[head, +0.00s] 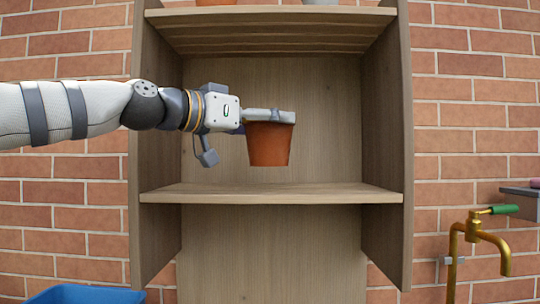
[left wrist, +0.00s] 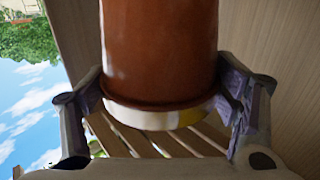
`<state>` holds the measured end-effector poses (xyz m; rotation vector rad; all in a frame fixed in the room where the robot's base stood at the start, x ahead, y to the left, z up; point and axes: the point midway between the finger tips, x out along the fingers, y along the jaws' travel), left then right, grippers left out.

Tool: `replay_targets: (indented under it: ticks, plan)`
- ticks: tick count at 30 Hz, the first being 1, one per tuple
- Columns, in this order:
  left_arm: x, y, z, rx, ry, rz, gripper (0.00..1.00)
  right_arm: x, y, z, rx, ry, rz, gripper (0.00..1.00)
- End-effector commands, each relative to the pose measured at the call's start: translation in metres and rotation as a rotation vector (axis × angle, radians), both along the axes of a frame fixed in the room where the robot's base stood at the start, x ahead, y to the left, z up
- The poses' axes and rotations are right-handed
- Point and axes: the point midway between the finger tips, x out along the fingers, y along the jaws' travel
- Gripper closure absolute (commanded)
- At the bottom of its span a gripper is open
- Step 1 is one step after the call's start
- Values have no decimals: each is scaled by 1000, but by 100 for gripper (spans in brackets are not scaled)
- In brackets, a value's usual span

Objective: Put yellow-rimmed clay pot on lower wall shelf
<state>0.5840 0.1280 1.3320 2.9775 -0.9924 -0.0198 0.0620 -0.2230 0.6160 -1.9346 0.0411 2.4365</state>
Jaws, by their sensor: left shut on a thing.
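The yellow-rimmed clay pot (head: 268,148) is terracotta and held upright in the air inside the wall shelf unit, above the lower wall shelf (head: 270,194). A gap shows between its base and the board. My left gripper (head: 272,115) reaches in from the left and is shut on the pot at its rim. In the left wrist view the pot (left wrist: 160,50) fills the middle, with its pale yellow rim (left wrist: 165,117) between the two fingers (left wrist: 160,105). In the head view the fingers hide most of the rim. My right gripper is not in view.
The upper shelf (head: 270,18) bears a clay pot and a grey pot, both cut off by the frame. Side panels (head: 387,130) close off the unit left and right. The lower board looks bare. A brass tap (head: 475,240) is at right and a blue container (head: 85,294) at lower left.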

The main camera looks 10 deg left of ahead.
Motion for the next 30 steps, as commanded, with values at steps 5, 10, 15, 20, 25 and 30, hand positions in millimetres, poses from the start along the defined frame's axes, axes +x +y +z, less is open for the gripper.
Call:
replay_targets:
  ticks: [5, 10, 15, 20, 25, 30]
  plan:
    - [10, -1, -10, -3, -11, 0, 67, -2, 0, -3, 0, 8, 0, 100]
    - [16, -1, -36, -3, -9, -1, 67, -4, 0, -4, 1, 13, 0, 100]
    - [15, -2, -44, -2, -16, 1, 67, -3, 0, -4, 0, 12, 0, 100]
    - [15, -2, -46, -2, -15, 0, 67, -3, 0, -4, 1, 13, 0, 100]
    - [15, -2, -50, 0, -12, 0, 6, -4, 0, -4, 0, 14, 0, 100]
    - [15, -2, -50, 0, -12, 0, 0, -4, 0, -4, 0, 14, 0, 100]
